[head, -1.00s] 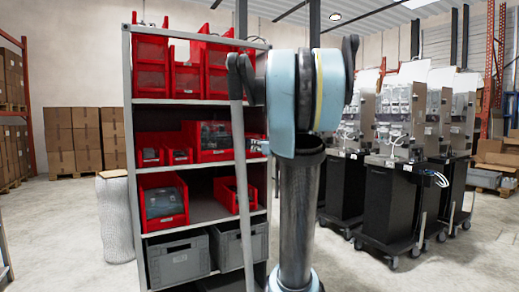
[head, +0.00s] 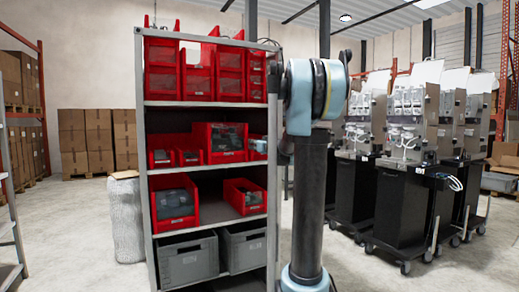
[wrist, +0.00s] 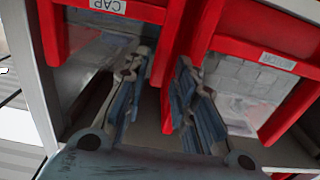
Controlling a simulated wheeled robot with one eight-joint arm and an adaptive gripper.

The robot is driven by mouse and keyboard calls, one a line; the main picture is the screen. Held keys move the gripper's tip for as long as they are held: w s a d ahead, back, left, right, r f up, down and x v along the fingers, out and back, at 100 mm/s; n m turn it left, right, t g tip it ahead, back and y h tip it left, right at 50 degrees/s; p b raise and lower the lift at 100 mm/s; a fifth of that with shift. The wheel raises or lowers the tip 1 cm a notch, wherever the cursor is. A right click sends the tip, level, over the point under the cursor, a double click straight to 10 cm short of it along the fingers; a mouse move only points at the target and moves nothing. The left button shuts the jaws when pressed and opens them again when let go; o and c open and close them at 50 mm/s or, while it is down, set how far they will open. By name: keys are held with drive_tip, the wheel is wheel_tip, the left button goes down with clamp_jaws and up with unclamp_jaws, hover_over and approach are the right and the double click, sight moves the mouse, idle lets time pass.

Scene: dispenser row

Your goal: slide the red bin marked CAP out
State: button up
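The red bin marked CAP (wrist: 140,12) is at the top left of the wrist view, with its white label on the front rim. Greyish contents show behind its clear part. My gripper (wrist: 159,65) is open, with a gap between its fingers. A red bin wall lies in line with this gap; I cannot tell whether the fingers touch it. In the head view the labels are too small to read, so I cannot tell which bin is CAP. My gripper is not clearly visible there.
A second labelled red bin (wrist: 260,50) sits right beside the CAP bin. The grey shelf rack (head: 200,103) holds several red bins, with grey crates (head: 188,260) at the bottom. Black dispenser machines (head: 404,205) stand to the right. Cartons (head: 87,145) are stacked behind on the left.

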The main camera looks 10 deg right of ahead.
drive_tip(key=shift+x, duration=1.25)
clamp_jaws()
